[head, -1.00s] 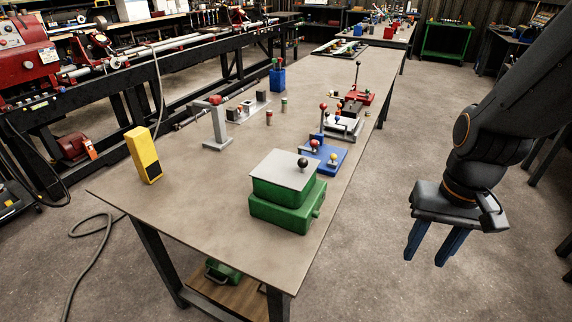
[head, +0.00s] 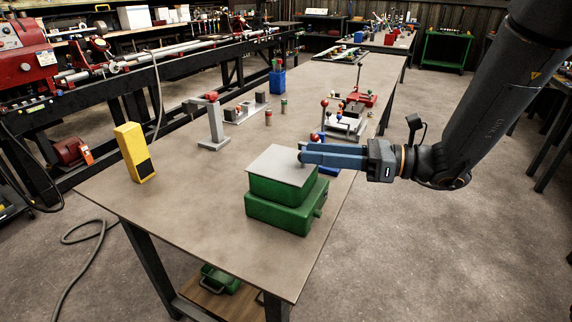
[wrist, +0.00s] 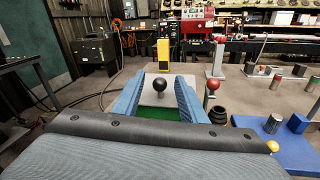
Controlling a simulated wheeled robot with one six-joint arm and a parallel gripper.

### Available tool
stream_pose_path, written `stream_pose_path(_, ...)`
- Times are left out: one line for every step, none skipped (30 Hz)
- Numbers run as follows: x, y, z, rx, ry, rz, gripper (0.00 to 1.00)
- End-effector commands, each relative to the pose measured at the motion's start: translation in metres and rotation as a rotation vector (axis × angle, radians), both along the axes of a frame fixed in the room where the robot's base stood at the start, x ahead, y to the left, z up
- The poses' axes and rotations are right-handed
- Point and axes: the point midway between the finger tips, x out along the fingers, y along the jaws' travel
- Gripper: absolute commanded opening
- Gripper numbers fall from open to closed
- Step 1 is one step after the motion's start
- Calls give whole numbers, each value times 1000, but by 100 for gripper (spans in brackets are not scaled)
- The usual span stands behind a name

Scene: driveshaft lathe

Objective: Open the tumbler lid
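The tumbler is a green box (head: 277,212) near the front edge of the bench, with a flat grey lid (head: 277,166) on top. The lid lies flat and looks closed. It carries a black ball knob, clear in the wrist view (wrist: 160,86) and mostly hidden by my fingers in the head view. My gripper (head: 302,155) reaches in level from the right, its blue fingertips at the lid's right side. In the wrist view the fingers (wrist: 163,80) stand apart on either side of the knob, with gaps showing. The gripper is open and holds nothing.
A blue base (head: 328,166) with ball-topped levers sits just behind the tumbler, close under my fingers. A yellow block (head: 133,153) stands at the left. A grey stand with a red top (head: 213,125) is farther back. The bench front left is clear.

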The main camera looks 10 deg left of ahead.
Motion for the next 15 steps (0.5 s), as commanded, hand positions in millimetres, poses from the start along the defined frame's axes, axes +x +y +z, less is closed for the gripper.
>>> stream_pose_path(1, -3, -9, 17, 2, -6, 38)
stream_pose_path(1, -3, -10, 27, 1, -9, 38)
stream_pose_path(1, -4, -12, 36, -1, -10, 38)
stream_pose_path(1, -4, -12, 40, -2, -11, 38)
stream_pose_path(1, -4, -13, 43, -3, -10, 38)
stream_pose_path(0, -2, -13, 45, -4, -10, 38)
stream_pose_path(0, 1, -13, 45, -4, -9, 38)
stream_pose_path(0, 4, -12, 45, -4, -8, 38)
stream_pose_path(0, 9, -12, 45, -5, -8, 38)
stream_pose_path(0, 13, -12, 45, -4, -8, 38)
stream_pose_path(0, 18, -12, 45, -4, -6, 38)
stream_pose_path(0, 24, -12, 44, -4, -7, 38)
stream_pose_path(0, 29, -12, 44, -4, -7, 38)
stream_pose_path(0, 34, -12, 44, -4, -6, 38)
stream_pose_path(1, 40, -12, 43, -4, -7, 38)
